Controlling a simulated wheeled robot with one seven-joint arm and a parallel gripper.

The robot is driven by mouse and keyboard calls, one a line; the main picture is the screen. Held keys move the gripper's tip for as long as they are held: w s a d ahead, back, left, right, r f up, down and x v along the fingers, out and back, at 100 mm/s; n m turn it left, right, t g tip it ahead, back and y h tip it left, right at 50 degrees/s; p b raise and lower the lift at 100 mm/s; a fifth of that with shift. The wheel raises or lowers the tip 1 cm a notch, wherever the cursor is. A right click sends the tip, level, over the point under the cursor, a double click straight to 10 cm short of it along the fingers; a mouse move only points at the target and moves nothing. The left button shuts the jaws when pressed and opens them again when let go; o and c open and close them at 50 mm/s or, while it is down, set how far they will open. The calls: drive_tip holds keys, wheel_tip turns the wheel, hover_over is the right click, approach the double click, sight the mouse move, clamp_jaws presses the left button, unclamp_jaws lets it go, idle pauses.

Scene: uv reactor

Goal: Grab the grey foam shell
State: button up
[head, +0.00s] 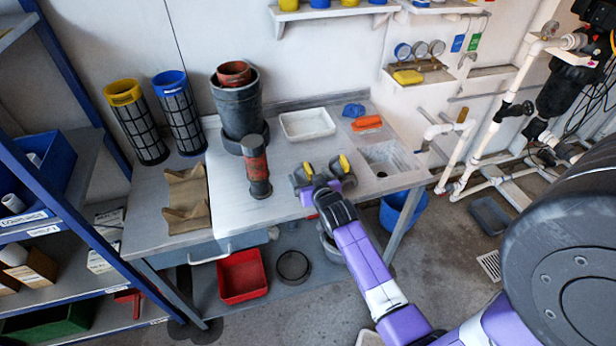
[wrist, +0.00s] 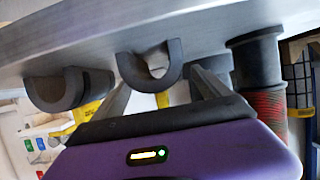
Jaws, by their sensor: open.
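Two grey U-shaped foam shells with yellow parts beside them lie near the front edge of the workbench. In the head view one shell (head: 299,180) is nearer the red-banded cylinder and the other (head: 348,182) is to its right. My gripper (head: 321,182) is at the bench's front edge, close to both, and partly covers them. In the wrist view, where the bench appears at the top, one shell (wrist: 149,72) shows between my open fingers (wrist: 160,84). The other shell (wrist: 62,90) is outside them on the left. I cannot tell whether the fingers touch the middle shell.
A red-banded black cylinder (head: 257,168) stands just left of the shells. A white tray (head: 307,124), an orange block (head: 367,123) and a sink (head: 392,160) are behind and right. Brown folded pieces (head: 187,200) lie left. A shelf rack (head: 60,215) stands far left.

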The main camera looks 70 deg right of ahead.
drive_tip(key=shift+x, duration=1.4)
drive_tip(key=c, duration=1.3)
drive_tip(key=shift+c, duration=0.5)
drive_tip(key=shift+r, duration=0.15)
